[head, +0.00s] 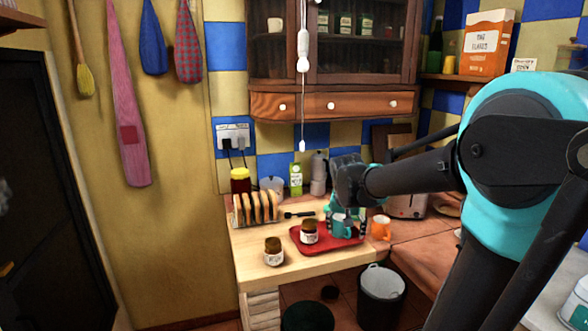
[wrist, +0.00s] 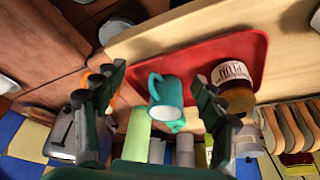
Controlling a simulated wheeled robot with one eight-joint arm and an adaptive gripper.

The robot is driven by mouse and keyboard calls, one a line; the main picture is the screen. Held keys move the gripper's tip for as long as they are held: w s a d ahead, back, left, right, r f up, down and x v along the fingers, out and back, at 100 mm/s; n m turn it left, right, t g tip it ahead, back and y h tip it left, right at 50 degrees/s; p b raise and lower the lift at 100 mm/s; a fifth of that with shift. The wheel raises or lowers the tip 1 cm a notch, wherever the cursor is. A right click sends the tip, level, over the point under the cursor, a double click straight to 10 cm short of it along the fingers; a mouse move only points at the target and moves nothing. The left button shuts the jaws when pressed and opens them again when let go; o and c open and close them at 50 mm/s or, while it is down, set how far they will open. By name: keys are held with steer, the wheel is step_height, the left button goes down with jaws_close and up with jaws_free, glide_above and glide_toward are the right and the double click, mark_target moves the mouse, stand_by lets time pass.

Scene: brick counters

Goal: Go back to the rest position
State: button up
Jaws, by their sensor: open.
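My gripper (wrist: 158,74) is open, with its fingers spread left and right in the wrist view. In the head view my gripper (head: 346,212) points down over the right part of the red tray (head: 318,251). A teal mug (head: 341,227) is at the tray's right part, near my fingers. In the wrist view the mug (wrist: 167,91) appears in the gap between the fingers, by the edge of the tray (wrist: 200,58), and neither finger visibly grips it. A jar with a white label (head: 309,236) stands on the tray, left of the mug.
Another jar (head: 273,253) stands on the wooden counter (head: 262,278). A toast rack (head: 256,222) is behind it. An orange mug (head: 380,228) and a toaster (head: 407,206) are right of the tray. A cord hangs from the cabinet (head: 335,92) above. A bin (head: 381,300) stands below.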

steer(key=s+d+f+n, duration=0.1)
steer(key=s+f+n, duration=0.1)
steer(key=s+f, duration=0.5)
steer(key=s+d+f+n+y, duration=0.1)
steer(key=s+f, duration=0.5)
steer(key=s, duration=0.6)
steer(key=shift+d+f+n, duration=0.35)
steer(key=shift+d+n, duration=0.05)
steer(key=shift+d, duration=0.1)
